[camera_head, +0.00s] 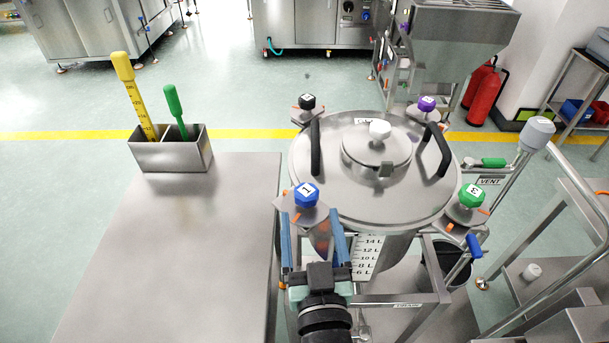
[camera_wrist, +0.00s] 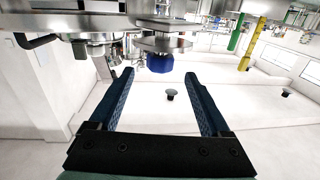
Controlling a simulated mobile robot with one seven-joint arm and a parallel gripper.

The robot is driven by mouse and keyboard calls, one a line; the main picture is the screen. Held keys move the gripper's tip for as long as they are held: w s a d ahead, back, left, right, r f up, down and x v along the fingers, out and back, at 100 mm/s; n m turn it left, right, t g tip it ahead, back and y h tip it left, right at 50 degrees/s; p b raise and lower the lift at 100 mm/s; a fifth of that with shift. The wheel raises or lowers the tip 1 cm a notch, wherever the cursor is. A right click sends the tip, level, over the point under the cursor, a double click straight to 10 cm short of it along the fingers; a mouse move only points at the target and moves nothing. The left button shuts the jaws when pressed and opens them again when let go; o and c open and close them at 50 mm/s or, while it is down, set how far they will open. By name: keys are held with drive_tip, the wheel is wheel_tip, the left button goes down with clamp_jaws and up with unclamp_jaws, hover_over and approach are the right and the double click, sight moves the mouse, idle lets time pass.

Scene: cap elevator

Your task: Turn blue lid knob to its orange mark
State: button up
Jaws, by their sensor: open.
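The blue lid knob (camera_head: 306,194), numbered 1, sits on a grey bracket at the near-left edge of the round steel vessel lid (camera_head: 260,0). A small orange mark (camera_head: 297,217) shows on the bracket just below the knob. My gripper (camera_head: 310,226) is open, its two blue fingers pointing toward the knob from the near side. In the wrist view the blue knob (camera_wrist: 160,63) appears just beyond the fingertips, centred between them, with a gap on both sides. No contact is visible. The knob's pointer direction is too small to tell.
Black (camera_head: 307,102), purple (camera_head: 427,104) and green (camera_head: 472,195) knobs stand around the lid. Two black handles and a white-knobbed hatch rise from it. A steel table (camera_head: 170,260) with a bin of yellow and green tools is left. A grey-tipped lever (camera_head: 537,134) stands right.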

sight(305, 184)
drive_tip(key=w, duration=0.3)
drive_tip(key=w+p, duration=0.1)
drive_tip(key=w, duration=0.2)
drive_tip(key=w+a+p, duration=0.1)
drive_tip(key=w, duration=0.2)
drive_tip(key=shift+w, duration=0.35)
drive_tip(key=shift+c, duration=0.3)
clamp_jaws()
